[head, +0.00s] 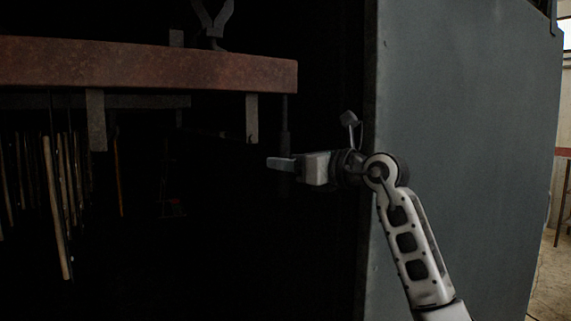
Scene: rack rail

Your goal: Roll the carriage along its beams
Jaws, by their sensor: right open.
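A long rust-brown slab (150,66) runs across the upper left and ends near the middle of the head view. Grey brackets hang from its underside, one at the left (96,120) and one near its right end (252,118). I cannot tell for sure which part is the carriage and which are its beams. A dark upright rod (285,125) hangs below the slab's right end. My right gripper (277,163) is open and points left, just below the slab's right end by the rod. Contact with the rod cannot be made out. My left gripper is not in view.
A large grey-green panel (460,150) stands at the right, behind my right arm. Several thin sticks (58,200) hang or stand at the left under the slab. A forked grey piece (213,20) is above the slab. The interior is very dark.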

